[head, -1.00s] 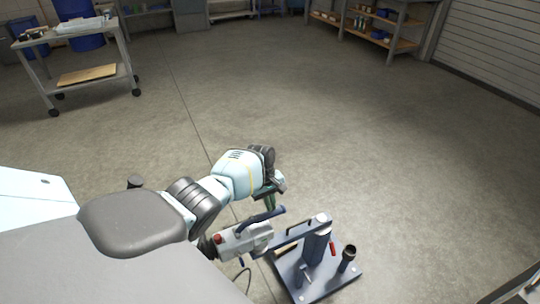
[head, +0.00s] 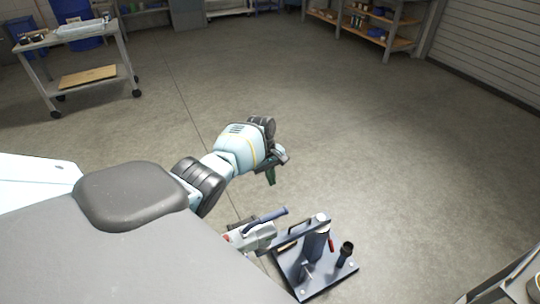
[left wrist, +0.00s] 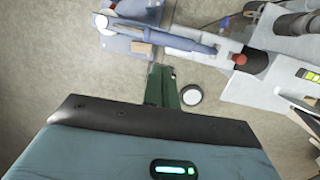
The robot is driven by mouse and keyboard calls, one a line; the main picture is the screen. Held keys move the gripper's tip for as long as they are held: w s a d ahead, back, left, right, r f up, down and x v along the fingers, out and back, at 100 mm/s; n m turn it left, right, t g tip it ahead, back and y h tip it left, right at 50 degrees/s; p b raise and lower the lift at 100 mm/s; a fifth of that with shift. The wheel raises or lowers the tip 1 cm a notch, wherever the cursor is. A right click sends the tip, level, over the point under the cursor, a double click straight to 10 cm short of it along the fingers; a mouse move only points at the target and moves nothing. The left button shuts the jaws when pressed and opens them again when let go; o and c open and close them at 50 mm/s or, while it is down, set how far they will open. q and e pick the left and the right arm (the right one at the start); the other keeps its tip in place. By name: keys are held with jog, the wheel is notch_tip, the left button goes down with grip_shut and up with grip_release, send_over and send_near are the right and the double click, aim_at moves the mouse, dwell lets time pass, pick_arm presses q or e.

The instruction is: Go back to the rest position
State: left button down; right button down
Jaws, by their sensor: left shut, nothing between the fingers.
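My left gripper (head: 271,176) comes in from the left in the head view and hangs pointing down in the air, above and behind a grey tool with a blue handle (head: 266,215). In the left wrist view its green fingers (left wrist: 161,86) are together with nothing between them. The tool with its blue handle also shows there (left wrist: 183,38), apart from the fingertips. My right gripper is not in either view.
A dark base plate (head: 325,281) carries a thick blue post (head: 316,243) and a black-topped upright (head: 345,252), close to the tool. A cart (head: 87,76) stands at the back left, shelves (head: 384,38) at the back right. A grey surface edge (head: 510,278) shows at lower right. The middle floor is clear.

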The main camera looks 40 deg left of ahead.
pick_arm(q)
jog(key=shift+a+r, duration=0.15)
jog(key=shift+r, duration=0.45)
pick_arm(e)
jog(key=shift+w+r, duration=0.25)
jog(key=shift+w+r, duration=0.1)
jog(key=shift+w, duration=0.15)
